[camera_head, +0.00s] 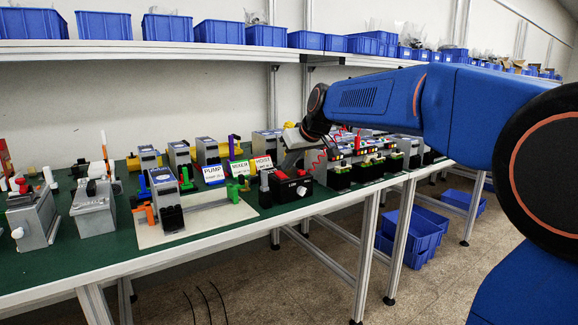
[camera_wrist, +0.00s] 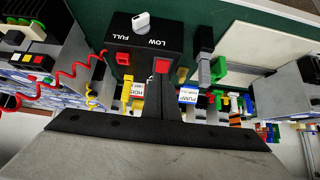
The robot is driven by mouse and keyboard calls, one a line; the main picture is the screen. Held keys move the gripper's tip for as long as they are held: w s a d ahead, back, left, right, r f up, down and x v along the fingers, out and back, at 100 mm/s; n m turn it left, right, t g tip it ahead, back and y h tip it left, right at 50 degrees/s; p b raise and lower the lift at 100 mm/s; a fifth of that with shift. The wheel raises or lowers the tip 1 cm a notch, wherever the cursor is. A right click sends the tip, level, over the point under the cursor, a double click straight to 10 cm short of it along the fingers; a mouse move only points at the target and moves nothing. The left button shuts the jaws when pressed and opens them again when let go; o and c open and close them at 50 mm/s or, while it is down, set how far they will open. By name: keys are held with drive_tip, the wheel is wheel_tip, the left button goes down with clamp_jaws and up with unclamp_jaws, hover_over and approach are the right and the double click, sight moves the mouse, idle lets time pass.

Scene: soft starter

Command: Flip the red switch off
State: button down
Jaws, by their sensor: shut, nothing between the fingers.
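A black box (camera_wrist: 150,42) marked FULL and LOW carries a white knob (camera_wrist: 141,20) in the wrist view. Two small red parts show on its near face, one at left (camera_wrist: 123,58) and one at right (camera_wrist: 162,66); I cannot tell their switch position. My gripper (camera_wrist: 160,85) is shut and empty, its dark tips just below the right red part; I cannot tell whether they touch. In the head view the black box (camera_head: 288,190) sits at the table's front edge, with my gripper (camera_head: 291,172) over it, hiding part of its top.
Grey devices, a PUMP label card (camera_head: 214,173) and a pale board (camera_head: 205,222) stand left of the box. More devices with a red coiled cord (camera_head: 318,162) crowd the right. Blue bins (camera_head: 219,32) line the shelf above the green table (camera_head: 120,250).

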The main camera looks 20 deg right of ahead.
drive_tip(key=v, duration=1.2)
drive_tip(key=shift+s, duration=0.3)
drive_tip(key=shift+r, duration=0.15)
